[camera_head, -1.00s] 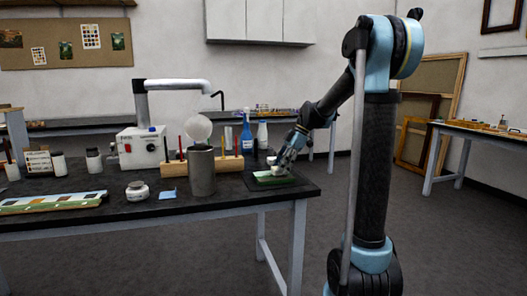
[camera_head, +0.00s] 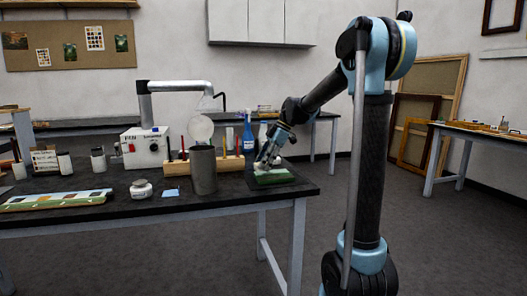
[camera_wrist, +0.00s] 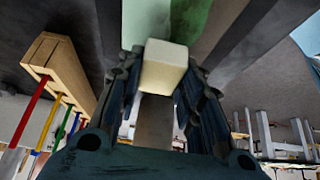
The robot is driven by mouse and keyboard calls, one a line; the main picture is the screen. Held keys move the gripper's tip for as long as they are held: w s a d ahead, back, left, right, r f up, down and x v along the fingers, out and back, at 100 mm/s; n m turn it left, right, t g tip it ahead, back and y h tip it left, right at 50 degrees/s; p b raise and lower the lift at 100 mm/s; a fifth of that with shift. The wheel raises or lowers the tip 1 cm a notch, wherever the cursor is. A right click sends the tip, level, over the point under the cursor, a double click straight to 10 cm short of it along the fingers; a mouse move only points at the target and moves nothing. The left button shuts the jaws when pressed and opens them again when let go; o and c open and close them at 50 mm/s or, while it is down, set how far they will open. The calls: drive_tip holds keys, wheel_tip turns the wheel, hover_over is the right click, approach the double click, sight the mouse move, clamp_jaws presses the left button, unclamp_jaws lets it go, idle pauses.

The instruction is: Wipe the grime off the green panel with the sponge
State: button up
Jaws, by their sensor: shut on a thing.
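The green panel (camera_head: 275,178) lies near the right end of the dark workbench. In the wrist view the panel (camera_wrist: 190,18) shows at the top, with a pale, greyish-green area on its left and stronger green on its right. My gripper (camera_head: 263,163) is low over the panel's left part in the head view. In the wrist view my gripper (camera_wrist: 163,85) is shut on the cream block-shaped sponge (camera_wrist: 163,68). I cannot tell whether the sponge touches the panel. My fingers hide most of the sponge in the head view.
A grey cylinder (camera_head: 203,171) stands close left of the panel. A wooden rack (camera_wrist: 62,72) with coloured rods is beside my gripper. A blue bottle (camera_head: 247,134) stands behind. The bench's right edge (camera_head: 316,190) is close to the panel.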

drive_tip(key=shift+r, duration=2.9)
